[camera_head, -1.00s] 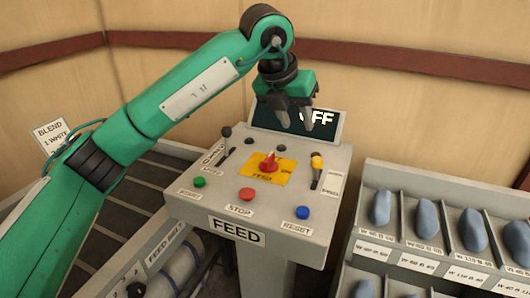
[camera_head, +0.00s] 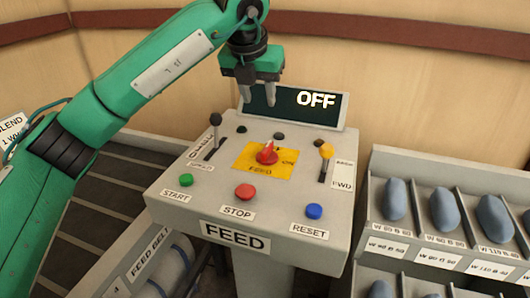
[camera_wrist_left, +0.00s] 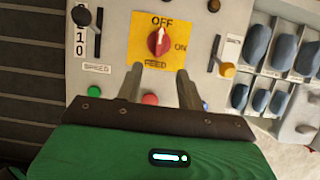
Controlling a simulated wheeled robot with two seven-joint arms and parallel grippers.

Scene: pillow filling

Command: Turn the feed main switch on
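The feed main switch (camera_head: 267,153) is a red rotary knob on a yellow plate (camera_head: 251,168) in the middle of the FEED panel (camera_head: 168,208). In the left wrist view the knob (camera_wrist_left: 158,42) has its white mark toward OFF at the top, with ON to its right. The display (camera_head: 285,108) behind the panel reads OFF. My left gripper (camera_head: 260,103) hangs above the back of the panel, apart from the switch. Its two fingers are spread with nothing between them, and they also show in the left wrist view (camera_wrist_left: 160,85). My right gripper is not in view.
A black-knobbed speed lever (camera_head: 215,119) stands left of the switch and a yellow-knobbed lever (camera_head: 326,151) right of it. Green START (camera_head: 186,180), red STOP (camera_head: 245,191) and blue RESET (camera_head: 314,211) buttons line the front. Bins (camera_head: 452,166) with blue-grey pieces stand at the right.

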